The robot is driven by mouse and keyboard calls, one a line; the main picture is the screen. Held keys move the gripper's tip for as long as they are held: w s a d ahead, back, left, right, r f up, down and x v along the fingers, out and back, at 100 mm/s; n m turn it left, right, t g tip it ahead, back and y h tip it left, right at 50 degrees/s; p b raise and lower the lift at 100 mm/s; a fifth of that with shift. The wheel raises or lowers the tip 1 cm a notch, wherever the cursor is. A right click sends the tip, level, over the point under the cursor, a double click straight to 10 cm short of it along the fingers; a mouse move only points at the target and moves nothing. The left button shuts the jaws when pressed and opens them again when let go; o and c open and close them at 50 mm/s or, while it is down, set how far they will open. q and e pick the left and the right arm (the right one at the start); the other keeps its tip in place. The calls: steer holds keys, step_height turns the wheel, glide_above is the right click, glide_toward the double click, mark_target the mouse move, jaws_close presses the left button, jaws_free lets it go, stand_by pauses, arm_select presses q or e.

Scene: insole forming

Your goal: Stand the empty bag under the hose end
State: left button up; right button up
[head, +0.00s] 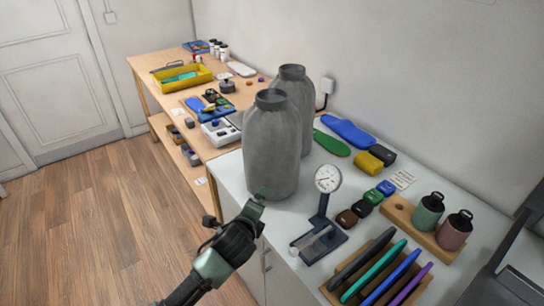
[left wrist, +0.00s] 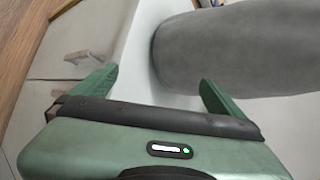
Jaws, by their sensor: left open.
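Two tall grey vessels with narrow dark necks stand upright at the counter's left end, the front one (head: 272,150) partly hiding the rear one (head: 303,100). I cannot tell whether either is the empty bag. No hose end shows in either view. My left gripper (head: 260,193) is low in front of the front vessel, near the counter's edge. In the left wrist view its fingers (left wrist: 158,95) are spread with nothing held between them. A large grey rounded body (left wrist: 235,48) lies beyond the fingertips there. My right gripper is not in view.
The white counter (head: 228,180) also carries a dial gauge (head: 328,180), a rack of coloured insoles (head: 385,275), two canisters on a wooden block (head: 428,215) and small coloured blocks. A wooden workbench (head: 150,75) stands behind left. The floor at left is clear.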

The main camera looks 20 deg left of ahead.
arm_select(q)
steer(key=w+r+m+t, duration=0.3)
steer(key=w+r+m, duration=0.25)
steer(key=r, duration=0.45)
steer(key=m+t, duration=0.3)
steer(key=m, duration=0.4)
glide_toward(269, 109)
steer(key=w, duration=0.1)
steer(key=w+f, duration=0.1)
steer(key=w, duration=0.2)
steer(key=shift+w+a+f, duration=0.3)
steer(key=shift+w, duration=0.05)
steer(key=w, duration=0.1)
steer(key=w+r+m+p, duration=0.1)
steer(key=shift+w+a, duration=0.2)
steer(key=shift+w, duration=0.05)
steer(key=w, duration=0.1)
steer(key=w+p, duration=0.1)
steer(key=w, duration=0.3)
steer(key=shift+a+r+p, duration=0.15)
steer(key=shift+r+p, duration=0.1)
steer(key=shift+p, duration=0.1)
steer(key=shift+w+f, duration=0.1)
steer(key=shift+w, duration=0.3)
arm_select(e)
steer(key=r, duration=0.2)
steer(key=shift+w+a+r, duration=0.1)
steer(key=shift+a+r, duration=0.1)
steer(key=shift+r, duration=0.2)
